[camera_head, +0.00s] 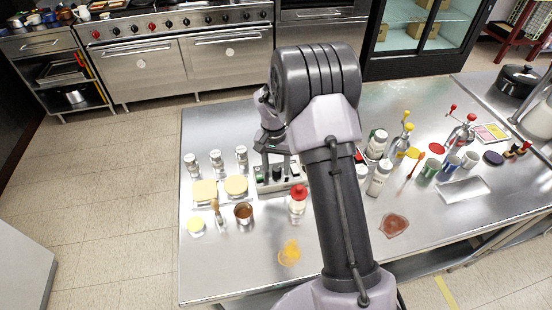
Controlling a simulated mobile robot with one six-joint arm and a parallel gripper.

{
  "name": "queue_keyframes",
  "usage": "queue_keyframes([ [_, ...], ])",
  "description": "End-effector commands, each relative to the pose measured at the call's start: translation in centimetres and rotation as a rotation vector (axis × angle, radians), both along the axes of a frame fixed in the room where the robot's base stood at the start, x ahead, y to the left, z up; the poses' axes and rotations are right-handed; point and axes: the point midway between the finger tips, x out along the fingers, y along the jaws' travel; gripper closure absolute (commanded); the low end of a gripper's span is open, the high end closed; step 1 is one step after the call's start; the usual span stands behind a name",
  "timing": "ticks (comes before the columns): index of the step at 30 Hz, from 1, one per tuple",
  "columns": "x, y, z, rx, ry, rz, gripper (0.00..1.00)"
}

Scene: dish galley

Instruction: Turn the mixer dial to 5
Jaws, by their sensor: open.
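My gripper (277,163) points down over a small grey panel box (263,187) near the table's middle. Its two fingers are apart, with nothing seen held between them. The box bears small dark knobs or switches, one of them a black knob (277,174) below and between the fingers. I cannot tell whether a finger touches it. Its markings and pointer are too small to read, and no label shows that this is the mixer dial. My arm hides part of the table right of the box.
A red-capped bottle (298,205) stands just in front of the box. Bottles (379,178) and cups (430,169) crowd the right. An orange spill (290,253) lies at the front.

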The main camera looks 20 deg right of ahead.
Motion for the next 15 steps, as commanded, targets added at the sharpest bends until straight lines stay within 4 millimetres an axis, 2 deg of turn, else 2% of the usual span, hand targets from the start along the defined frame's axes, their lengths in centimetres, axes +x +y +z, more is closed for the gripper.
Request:
queue_keyframes([
  [2,0.1,0.0,1.6,0.0,-0.004,0.0,0.51],
  [12,0.5,0.5,12.8,-0.001,-0.004,0.0,0.51],
  [15,0.5,0.5,15.1,-0.001,-0.003,0.001,0.51],
])
